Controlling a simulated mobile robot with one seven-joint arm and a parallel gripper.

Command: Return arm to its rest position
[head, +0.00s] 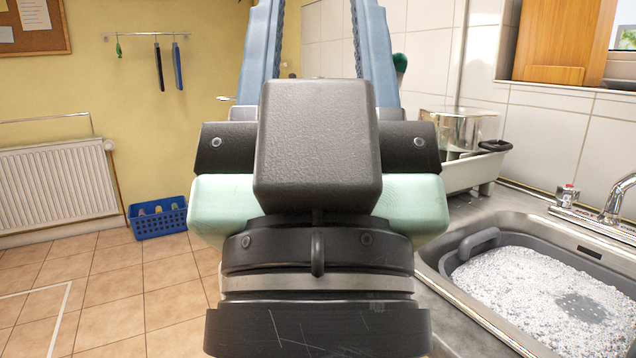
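My gripper (316,25) fills the top middle of the head view, with its two blue fingers pointing up and away from me. The fingers stand wide apart, with dark ridged inner faces. Only the yellow and white walls show between them, so it looks open and empty. The fingertips are cut off by the top edge. My arm's black and mint-green wrist (318,150) fills the centre, close to the camera, and hides what lies behind it. The rest of my arm is out of view.
A grey basin (480,241) of white foam sits in the metal sink at right, near a tap (616,200). A pot (462,130) stands behind it. A blue crate (158,222) and a radiator (57,187) are at left. The tiled floor at left is clear.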

